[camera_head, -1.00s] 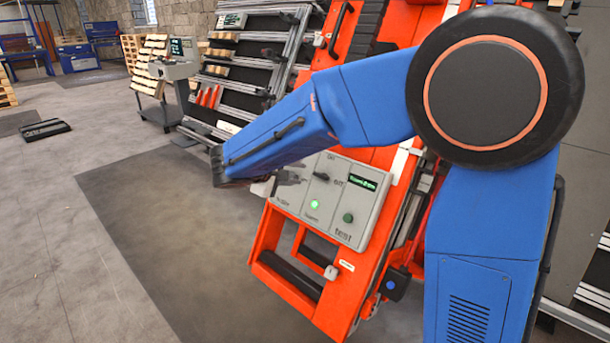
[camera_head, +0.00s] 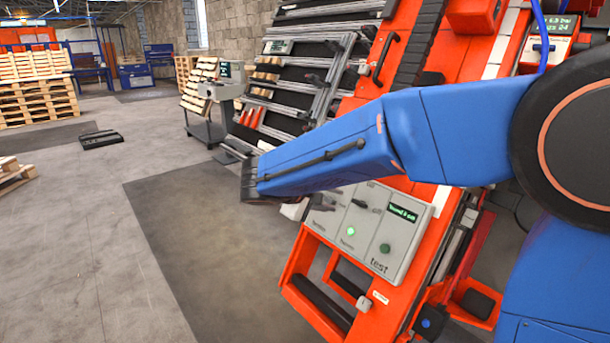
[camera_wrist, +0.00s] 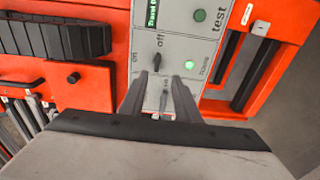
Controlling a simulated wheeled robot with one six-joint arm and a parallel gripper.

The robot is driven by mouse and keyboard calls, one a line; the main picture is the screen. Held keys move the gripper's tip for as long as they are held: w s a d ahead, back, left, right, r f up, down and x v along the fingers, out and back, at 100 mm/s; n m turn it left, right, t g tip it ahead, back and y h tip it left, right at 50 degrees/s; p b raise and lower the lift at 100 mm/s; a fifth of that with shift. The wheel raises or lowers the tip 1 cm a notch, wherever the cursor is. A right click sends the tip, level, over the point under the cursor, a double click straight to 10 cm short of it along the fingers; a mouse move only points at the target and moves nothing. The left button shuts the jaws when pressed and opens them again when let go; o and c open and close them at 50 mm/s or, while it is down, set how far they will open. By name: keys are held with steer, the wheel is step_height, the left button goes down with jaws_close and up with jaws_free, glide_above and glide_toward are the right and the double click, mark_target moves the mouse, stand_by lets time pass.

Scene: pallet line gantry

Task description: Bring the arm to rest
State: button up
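My arm stretches across the head view, its blue forearm bent leftward in front of a grey control panel (camera_head: 405,255). My gripper (camera_wrist: 162,92) shows in the wrist view as two dark fingers with a gap between them, pointing at the panel. A small lever on the panel shows in the gap; I cannot tell whether the fingers touch it. In the head view the gripper is mostly hidden by the forearm. The panel also shows in the wrist view (camera_wrist: 190,50), with a dark on/off knob (camera_wrist: 157,56), a lit green lamp (camera_wrist: 189,65) and a green button (camera_wrist: 199,15).
An orange machine frame (camera_head: 310,305) carries the panel and rises close to my arm. A sloped rack with rails (camera_head: 300,80) stands behind it. A small console on a cart (camera_head: 215,95) stands farther back. Open floor (camera_head: 80,240) lies left, with pallets (camera_head: 38,100) beyond.

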steer(key=s+d+f+m+g+y, duration=0.3)
steer(key=s+d+m+g, duration=0.1)
steer(key=s+d, duration=1.15)
steer(key=s+f+m+y, duration=0.2)
steer(key=s+y, duration=0.1)
steer(key=s, duration=0.5)
steer(key=s+d+f+m+t+y, duration=0.1)
steer(key=s+f+y, duration=0.1)
steer(key=s, duration=0.7)
steer(key=shift+d+f+m+y, duration=0.2)
steer(key=shift+f+m+y, duration=0.1)
steer(key=shift+m+y, duration=0.15)
